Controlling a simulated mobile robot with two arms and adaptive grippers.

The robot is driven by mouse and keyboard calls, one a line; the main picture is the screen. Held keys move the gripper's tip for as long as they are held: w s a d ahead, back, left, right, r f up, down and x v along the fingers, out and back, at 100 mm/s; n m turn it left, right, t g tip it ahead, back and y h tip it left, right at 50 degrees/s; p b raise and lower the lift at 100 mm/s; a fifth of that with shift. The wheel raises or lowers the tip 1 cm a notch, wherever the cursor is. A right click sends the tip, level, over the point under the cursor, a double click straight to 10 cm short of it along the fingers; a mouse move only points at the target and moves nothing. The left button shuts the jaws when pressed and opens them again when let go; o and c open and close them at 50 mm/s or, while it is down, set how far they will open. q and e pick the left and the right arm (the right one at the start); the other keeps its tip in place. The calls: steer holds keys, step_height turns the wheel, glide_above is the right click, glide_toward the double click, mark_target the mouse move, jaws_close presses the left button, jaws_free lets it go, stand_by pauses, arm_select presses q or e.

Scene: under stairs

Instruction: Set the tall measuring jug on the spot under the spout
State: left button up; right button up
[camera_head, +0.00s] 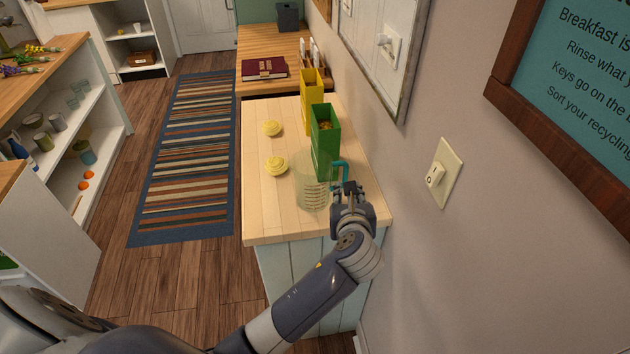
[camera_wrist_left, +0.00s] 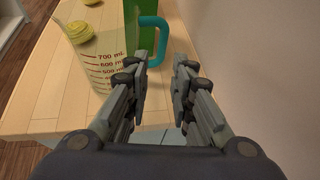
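The tall measuring jug (camera_head: 313,192) is clear, with red volume marks and a teal handle (camera_head: 342,170). It stands upright on the light wood counter, just in front of a green box. The jug (camera_wrist_left: 101,62) also shows in the left wrist view, with its handle (camera_wrist_left: 159,48) turned toward the gripper. My left gripper (camera_head: 347,187) is open and empty, at the jug's handle side. In the left wrist view the fingers (camera_wrist_left: 156,77) are spread, with the handle just beyond the fingertips. My right gripper is not in view. I cannot make out a spout or a marked spot.
A tall green box (camera_head: 323,128) and a yellow box (camera_head: 312,88) stand along the wall. Two yellow round things (camera_head: 276,165) lie on the counter (camera_head: 264,217), whose left part is mostly clear. The wall (camera_head: 415,240) is close on the gripper's right. A dark red book (camera_head: 264,68) lies farther back.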

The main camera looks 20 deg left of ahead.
mark_target(346, 177)
arm_select(q)
steer(key=shift+m, duration=0.3)
steer(key=shift+d+p+x, duration=0.2)
steer(key=shift+p+x, duration=0.6)
steer(key=shift+x, duration=4.65)
steer(key=shift+w, duration=0.1)
jaws_close()
